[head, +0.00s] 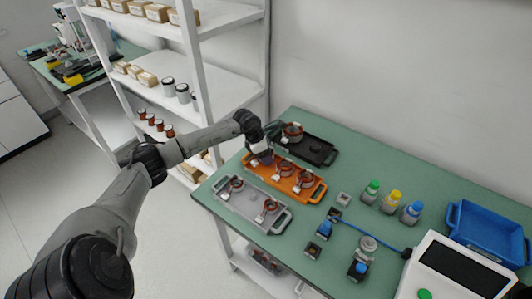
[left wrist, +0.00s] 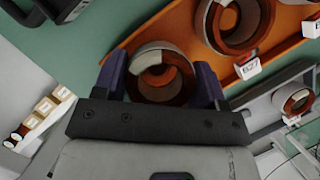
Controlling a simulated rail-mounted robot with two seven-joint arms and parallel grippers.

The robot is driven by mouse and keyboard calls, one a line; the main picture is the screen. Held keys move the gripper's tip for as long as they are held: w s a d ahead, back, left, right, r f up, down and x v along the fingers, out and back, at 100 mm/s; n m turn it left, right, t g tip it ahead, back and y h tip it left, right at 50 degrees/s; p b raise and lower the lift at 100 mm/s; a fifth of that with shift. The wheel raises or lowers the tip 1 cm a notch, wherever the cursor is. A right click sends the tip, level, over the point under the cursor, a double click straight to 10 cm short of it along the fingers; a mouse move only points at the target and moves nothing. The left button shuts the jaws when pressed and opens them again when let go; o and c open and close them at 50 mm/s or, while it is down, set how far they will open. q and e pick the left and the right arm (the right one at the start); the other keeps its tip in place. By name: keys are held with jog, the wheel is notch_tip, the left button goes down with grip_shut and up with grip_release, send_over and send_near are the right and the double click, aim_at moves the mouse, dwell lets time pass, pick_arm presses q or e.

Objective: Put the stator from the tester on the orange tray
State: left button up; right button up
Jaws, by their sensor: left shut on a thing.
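My left gripper (head: 263,156) is at the left end of the orange tray (head: 318,194). In the left wrist view its two bluish fingers stand on either side of a stator (left wrist: 158,72), a copper-brown ring with a pale upper part, and are shut on it. I cannot tell whether this stator touches the orange tray. Two more stators (head: 285,167) (head: 306,178) stand on the orange tray; one beside the held stator (left wrist: 240,25) has a white tag. The tester (head: 455,272), a white box with a dark screen, is at the lower right. My right gripper is not in view.
A black tray (head: 318,152) with a stator (head: 292,131) lies behind the orange one. A grey tray (head: 245,207) with two stators lies in front. Capped bottles (head: 391,203), small blue-topped blocks and a blue bin (head: 490,235) stand to the right.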

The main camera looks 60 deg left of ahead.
pick_arm(q)
jog(key=shift+f, duration=0.45)
dwell(0.4)
jog(key=o, duration=1)
jog(key=shift+f+b, duration=0.1)
jog(key=shift+b, duration=0.2)
jog(key=shift+r+p, duration=0.9)
jog(key=shift+r, duration=0.45)
jog(key=shift+r+p, duration=0.85)
jog(key=shift+r, duration=0.35)
jog(key=o, duration=0.3)
